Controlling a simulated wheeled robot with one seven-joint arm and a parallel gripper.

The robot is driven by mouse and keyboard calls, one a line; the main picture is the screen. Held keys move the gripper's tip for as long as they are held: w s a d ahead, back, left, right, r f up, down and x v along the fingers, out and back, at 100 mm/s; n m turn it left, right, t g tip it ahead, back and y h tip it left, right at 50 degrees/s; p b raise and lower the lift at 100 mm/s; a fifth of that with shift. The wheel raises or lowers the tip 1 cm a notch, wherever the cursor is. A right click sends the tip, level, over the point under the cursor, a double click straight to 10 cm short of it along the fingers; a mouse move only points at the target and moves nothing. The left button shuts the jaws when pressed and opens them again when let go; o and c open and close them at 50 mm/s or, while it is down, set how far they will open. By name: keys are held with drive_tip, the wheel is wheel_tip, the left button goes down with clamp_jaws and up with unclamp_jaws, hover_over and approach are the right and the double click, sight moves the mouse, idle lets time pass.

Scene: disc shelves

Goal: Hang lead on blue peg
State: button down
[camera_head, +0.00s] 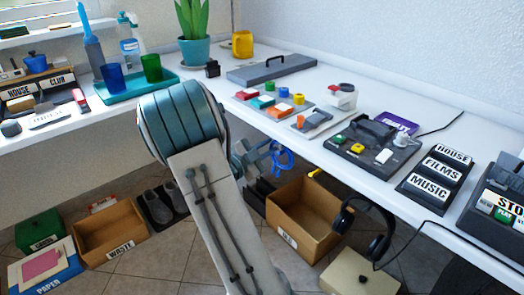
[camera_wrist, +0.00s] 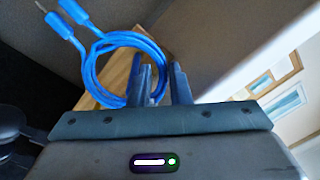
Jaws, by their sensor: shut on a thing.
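The lead is a blue coiled cable (camera_wrist: 88,62) with plug ends at its upper left in the wrist view. In the head view the lead (camera_head: 284,160) shows below the front edge of the long table. My gripper (camera_wrist: 161,72) is shut on the side of the coil. In the head view my gripper (camera_head: 262,152) is partly hidden behind my arm. I cannot make out a blue peg in either view. A small yellow piece (camera_head: 315,172), perhaps a peg, shows under the table edge to the right of the lead.
Black headphones (camera_head: 378,240) hang below the table edge on the right. An open cardboard box (camera_head: 310,250) stands on the floor beneath. The table (camera_head: 270,135) above holds coloured blocks, a black device (camera_head: 372,145) and labelled racks (camera_head: 435,180).

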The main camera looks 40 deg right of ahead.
drive_tip(key=shift+d, duration=0.6)
drive_tip(key=shift+w+d+f+b, duration=0.1)
drive_tip(key=shift+d+f+b, duration=0.4)
drive_tip(key=shift+d, duration=0.1)
drive_tip(key=shift+r, duration=0.1)
drive_tip(key=c, duration=1.3)
unclamp_jaws()
drive_tip(key=a+p, duration=0.1)
drive_tip(key=a, duration=0.3)
drive_tip(key=s+a+p, duration=0.1)
drive_tip(key=a, duration=0.4)
drive_tip(key=a+p, duration=0.1)
drive_tip(key=a, duration=0.3)
drive_tip(key=shift+s+a+f+p, duration=0.25)
drive_tip(key=shift+s+a+p, duration=0.05)
drive_tip(key=shift+a, duration=0.1)
